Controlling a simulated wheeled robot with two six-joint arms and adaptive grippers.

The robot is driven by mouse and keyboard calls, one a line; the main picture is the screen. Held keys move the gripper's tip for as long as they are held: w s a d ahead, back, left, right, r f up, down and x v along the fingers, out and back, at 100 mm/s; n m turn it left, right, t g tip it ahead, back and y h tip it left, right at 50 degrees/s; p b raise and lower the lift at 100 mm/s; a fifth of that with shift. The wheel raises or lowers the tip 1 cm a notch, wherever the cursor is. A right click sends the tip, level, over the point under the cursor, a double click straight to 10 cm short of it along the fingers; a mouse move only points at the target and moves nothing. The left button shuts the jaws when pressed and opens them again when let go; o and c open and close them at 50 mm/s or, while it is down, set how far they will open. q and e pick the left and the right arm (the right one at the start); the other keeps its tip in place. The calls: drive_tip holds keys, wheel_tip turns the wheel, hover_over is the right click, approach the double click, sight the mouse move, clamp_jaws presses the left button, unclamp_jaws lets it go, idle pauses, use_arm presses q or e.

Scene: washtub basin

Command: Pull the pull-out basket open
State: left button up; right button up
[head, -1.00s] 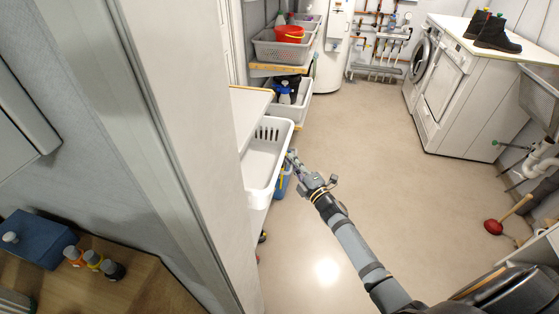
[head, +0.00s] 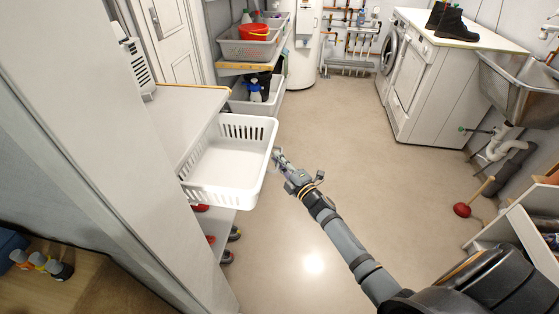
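The white pull-out basket (head: 236,160) with slotted sides stands out from under a white counter, at left of centre in the head view. It is empty, and its front reaches well past the counter edge. My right gripper (head: 277,156) is at the outer front edge of the basket, its fingertips at or against the front wall. The fingers are small and partly merge with the rim, so I cannot tell whether they are closed on it. My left gripper is not in view.
The white counter (head: 188,118) is above the basket, beside a pale wall panel (head: 85,130). Shoes (head: 232,235) sit on a shelf below. Grey baskets (head: 247,50) stand behind. A red plunger (head: 463,209) is on the floor at right. The middle floor is clear.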

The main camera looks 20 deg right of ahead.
drive_tip(key=o, duration=0.4)
drive_tip(key=shift+c, duration=0.2)
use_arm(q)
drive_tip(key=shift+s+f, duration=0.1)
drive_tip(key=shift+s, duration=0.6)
use_arm(e)
drive_tip(key=v, duration=1.2)
drive_tip(key=shift+f, duration=0.15)
